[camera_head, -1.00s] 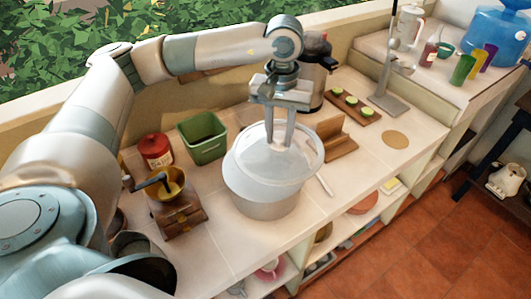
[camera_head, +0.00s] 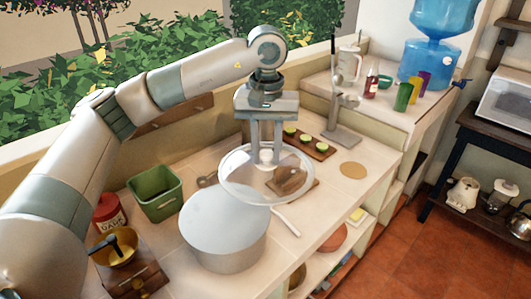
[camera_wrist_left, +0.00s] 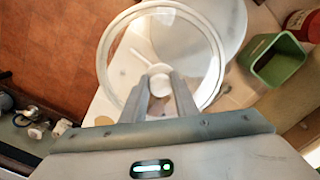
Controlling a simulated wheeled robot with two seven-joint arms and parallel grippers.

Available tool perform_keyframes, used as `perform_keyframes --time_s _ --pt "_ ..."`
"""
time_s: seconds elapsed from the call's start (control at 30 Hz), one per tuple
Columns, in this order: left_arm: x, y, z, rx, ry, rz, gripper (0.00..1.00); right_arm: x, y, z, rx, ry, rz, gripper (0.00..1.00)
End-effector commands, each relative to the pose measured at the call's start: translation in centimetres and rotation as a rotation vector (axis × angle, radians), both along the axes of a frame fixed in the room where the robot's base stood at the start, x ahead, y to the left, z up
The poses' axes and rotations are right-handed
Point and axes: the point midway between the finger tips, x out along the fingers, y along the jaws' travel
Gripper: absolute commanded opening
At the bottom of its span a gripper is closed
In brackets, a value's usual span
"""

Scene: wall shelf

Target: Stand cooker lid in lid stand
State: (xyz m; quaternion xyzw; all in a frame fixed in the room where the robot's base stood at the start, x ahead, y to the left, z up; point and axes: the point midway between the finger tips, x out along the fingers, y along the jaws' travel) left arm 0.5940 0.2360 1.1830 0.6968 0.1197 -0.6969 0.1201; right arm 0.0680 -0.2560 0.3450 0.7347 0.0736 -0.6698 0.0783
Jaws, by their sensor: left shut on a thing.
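The cooker lid (camera_head: 238,182) is a clear glass disc with a pale rim and a white knob. My left gripper (camera_head: 265,155) points down and is shut on the knob. The lid lies roughly flat in the air, and in the head view it overlaps the far right rim of the cooker (camera_head: 225,240), a pale open pot. The lid also shows below the gripper (camera_wrist_left: 158,85) in the left wrist view (camera_wrist_left: 112,45). The wooden lid stand (camera_head: 292,180) is on the counter beyond the cooker, partly seen through the glass. My right gripper is out of view.
A green bin (camera_head: 157,195), a red jar (camera_head: 108,212) and a coffee grinder (camera_head: 125,262) stand left of the cooker. Behind the stand are a board with green slices (camera_head: 305,142) and a metal holder (camera_head: 343,135). A round mat (camera_head: 353,170) lies to the right.

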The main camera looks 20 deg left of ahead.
Motion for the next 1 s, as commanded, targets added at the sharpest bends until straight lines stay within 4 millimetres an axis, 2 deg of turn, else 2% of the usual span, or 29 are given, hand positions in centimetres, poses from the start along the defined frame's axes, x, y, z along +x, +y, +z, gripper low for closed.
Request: perform_keyframes --time_s 0.37,1.0 --pt "0.0 0.0 0.5 0.000 -0.002 0.000 0.00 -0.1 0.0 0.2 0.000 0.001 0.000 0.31" --pt "0.0 0.0 3.0 -0.001 -0.001 0.000 0.00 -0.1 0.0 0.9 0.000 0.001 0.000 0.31"
